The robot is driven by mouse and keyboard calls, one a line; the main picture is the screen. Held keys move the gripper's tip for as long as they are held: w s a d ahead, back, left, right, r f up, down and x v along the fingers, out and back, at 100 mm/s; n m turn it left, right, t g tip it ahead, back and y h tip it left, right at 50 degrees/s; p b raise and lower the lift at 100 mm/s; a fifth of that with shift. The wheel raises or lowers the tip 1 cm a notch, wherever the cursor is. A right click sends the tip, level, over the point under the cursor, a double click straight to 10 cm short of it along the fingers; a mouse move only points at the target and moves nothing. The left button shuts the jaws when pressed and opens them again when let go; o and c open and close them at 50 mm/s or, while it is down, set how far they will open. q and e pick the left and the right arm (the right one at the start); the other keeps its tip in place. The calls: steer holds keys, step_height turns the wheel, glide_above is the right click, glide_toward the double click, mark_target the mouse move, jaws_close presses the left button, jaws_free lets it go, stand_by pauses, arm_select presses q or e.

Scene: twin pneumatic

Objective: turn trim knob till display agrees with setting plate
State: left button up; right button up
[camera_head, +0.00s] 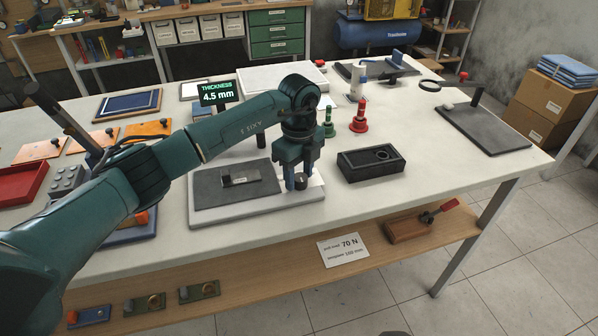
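The display (216,93) stands at the back of the table and reads "THICKNESS 4.5 mm" in green. My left gripper (299,179) points down over the right part of a pale base plate (258,209). A small dark round knob (301,182) shows at its fingertips. I cannot tell whether the fingers touch or grip it. A dark slab (212,193) lies on the base plate, with a small labelled piece (240,181) on it, too small to read. I cannot tell which piece is the setting plate. My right gripper is out of view.
A black open box (352,174) holding a ring stands right of the base plate. Red (359,118) and green (329,127) cone-like pieces stand behind it. A card (343,250) reading "70 N" shows below the table's front edge. The table's right front is clear.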

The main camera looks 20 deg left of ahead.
arm_select(q)
steer(key=c, duration=0.7)
steer(key=shift+c, duration=0.2)
steer(key=shift+m, duration=0.3)
